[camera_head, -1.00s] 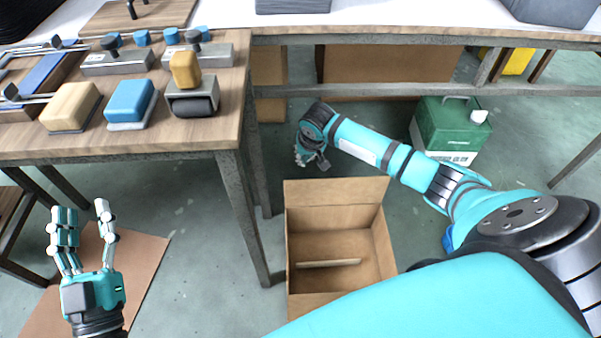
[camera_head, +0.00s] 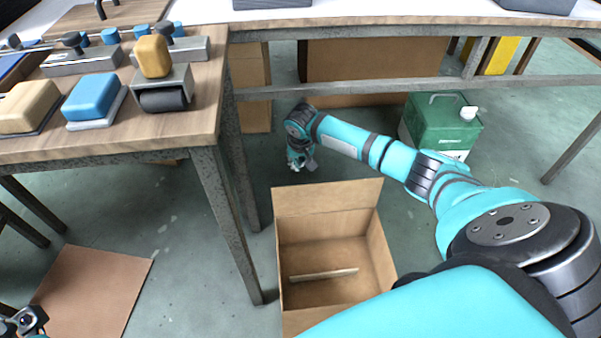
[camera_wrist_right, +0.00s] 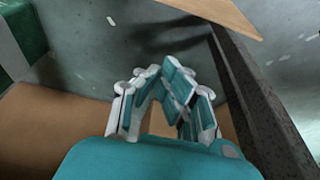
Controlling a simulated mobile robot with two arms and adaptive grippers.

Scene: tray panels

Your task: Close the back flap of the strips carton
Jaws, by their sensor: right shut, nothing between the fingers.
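The strips carton (camera_head: 279,275) is a brown open-topped box on the floor, with a light strip (camera_head: 323,274) lying inside. Its back flap (camera_head: 328,196) stands up along the far side, leaning slightly away. My right gripper (camera_head: 299,163) is shut and empty beyond the flap, just above its top edge in the head view and apart from it. In the right wrist view my right gripper's fingers (camera_wrist_right: 166,82) are drawn together over brown cardboard, which I cannot identify surely. Only a bit of my left gripper (camera_head: 27,321) shows at the lower left corner.
A table (camera_head: 150,143) with blocks and tools stands at the left, its leg (camera_head: 235,225) close beside the carton. A green canister (camera_head: 440,125) is behind my right arm. A brown sheet (camera_head: 95,285) lies on the floor at left. Cardboard boxes (camera_head: 375,75) stand behind.

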